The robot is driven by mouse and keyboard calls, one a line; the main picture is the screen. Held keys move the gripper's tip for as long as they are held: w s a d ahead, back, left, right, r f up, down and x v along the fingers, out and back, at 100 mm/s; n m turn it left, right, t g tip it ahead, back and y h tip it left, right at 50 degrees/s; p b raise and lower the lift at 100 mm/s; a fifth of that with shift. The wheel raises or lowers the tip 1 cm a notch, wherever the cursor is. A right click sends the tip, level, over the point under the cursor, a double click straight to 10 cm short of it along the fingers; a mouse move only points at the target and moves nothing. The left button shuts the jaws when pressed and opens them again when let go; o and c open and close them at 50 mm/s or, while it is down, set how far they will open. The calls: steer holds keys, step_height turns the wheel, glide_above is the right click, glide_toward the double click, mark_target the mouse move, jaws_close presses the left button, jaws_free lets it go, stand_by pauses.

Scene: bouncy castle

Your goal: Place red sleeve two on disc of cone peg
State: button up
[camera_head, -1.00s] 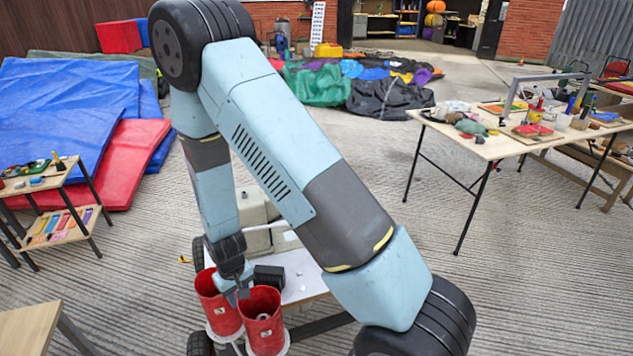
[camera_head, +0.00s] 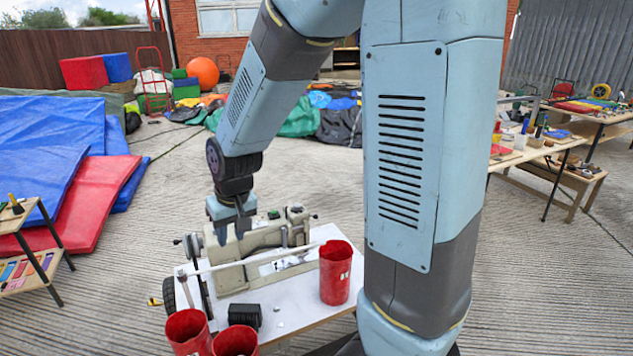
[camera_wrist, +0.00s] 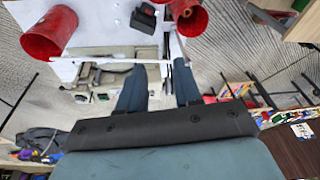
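In the head view one red sleeve (camera_head: 336,272) stands upright on the right of a white tabletop (camera_head: 290,318). Two more red sleeves, the left one (camera_head: 188,332) and the right one (camera_head: 236,342), stand side by side at the bottom edge, their bases cut off. I cannot read which is sleeve two. The cone peg and its disc are not clearly visible. My gripper (camera_head: 232,225) points down near the beige machine, apart from the sleeves. In the wrist view its fingers (camera_wrist: 159,88) are spread with nothing held; red sleeves show at left (camera_wrist: 48,32) and right (camera_wrist: 186,15).
A beige machine (camera_head: 260,250) like a sewing machine stands on the tabletop, with a pale rod (camera_head: 250,259) along its front. A black block (camera_head: 245,315) lies near the paired sleeves. Workbenches (camera_head: 535,152) stand right; blue mats (camera_head: 50,140) lie left.

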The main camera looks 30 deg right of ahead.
steer(key=s+d+r+m+t, duration=0.1)
steer(key=s+d+r, duration=0.5)
steer(key=s+r, duration=0.2)
steer(key=s+d+r+m+t+h, duration=0.1)
steer(key=s+d+r+t, duration=0.1)
steer(key=s+d+r, duration=0.4)
steer(key=s+r, duration=0.3)
steer(key=shift+d+r, duration=0.3)
steer(key=shift+d, duration=0.05)
